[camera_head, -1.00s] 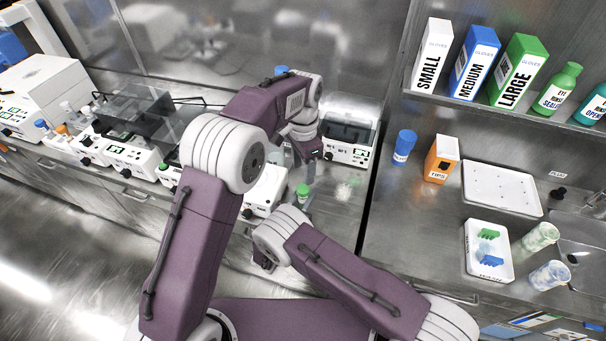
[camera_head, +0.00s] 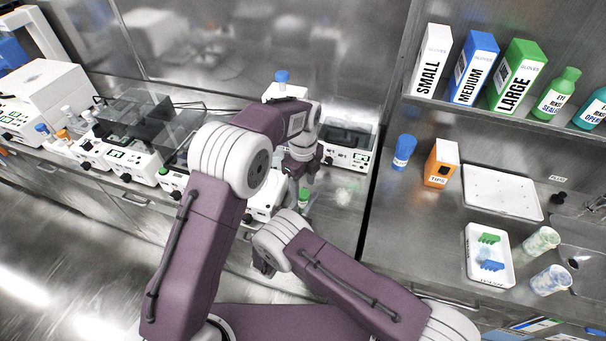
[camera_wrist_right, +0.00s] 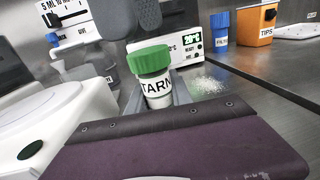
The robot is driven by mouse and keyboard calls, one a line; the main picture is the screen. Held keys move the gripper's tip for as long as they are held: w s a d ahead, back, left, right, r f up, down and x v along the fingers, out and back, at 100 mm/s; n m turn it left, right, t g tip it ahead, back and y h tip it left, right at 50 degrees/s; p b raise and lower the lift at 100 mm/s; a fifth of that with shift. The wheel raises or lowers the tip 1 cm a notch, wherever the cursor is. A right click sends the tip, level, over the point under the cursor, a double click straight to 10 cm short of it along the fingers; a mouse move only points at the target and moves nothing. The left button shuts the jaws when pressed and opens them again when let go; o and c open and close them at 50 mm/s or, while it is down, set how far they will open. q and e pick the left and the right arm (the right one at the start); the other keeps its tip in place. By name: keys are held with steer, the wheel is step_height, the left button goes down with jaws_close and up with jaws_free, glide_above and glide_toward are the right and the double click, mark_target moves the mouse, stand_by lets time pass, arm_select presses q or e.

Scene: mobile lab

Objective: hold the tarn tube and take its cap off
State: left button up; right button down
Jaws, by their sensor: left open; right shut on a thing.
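The tarn tube (camera_wrist_right: 158,93) is white with "TARN" on its label and a green cap (camera_wrist_right: 150,60) on its top. It stands roughly upright between the grey fingers of my right gripper (camera_wrist_right: 157,98), which is shut on it below the cap. In the head view the green cap (camera_head: 304,193) shows small, just beyond my right forearm, which hides much of the right gripper. My left gripper (camera_head: 300,178) points down just above the cap, open and empty. Its dark fingers (camera_wrist_right: 136,22) show at the top of the right wrist view, apart from the cap.
Small white lab devices (camera_head: 130,158) line the bench at left, and another (camera_head: 347,148) stands behind the tube. A patch of white grains (camera_wrist_right: 208,85) lies beside the tube. At right are a blue-capped container (camera_head: 403,150), an orange tips box (camera_head: 440,163) and a white tray (camera_head: 502,192).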

mark_target(303, 193)
arm_select(q)
steer(key=shift+f, duration=1.5)
steer(key=shift+c, duration=0.2)
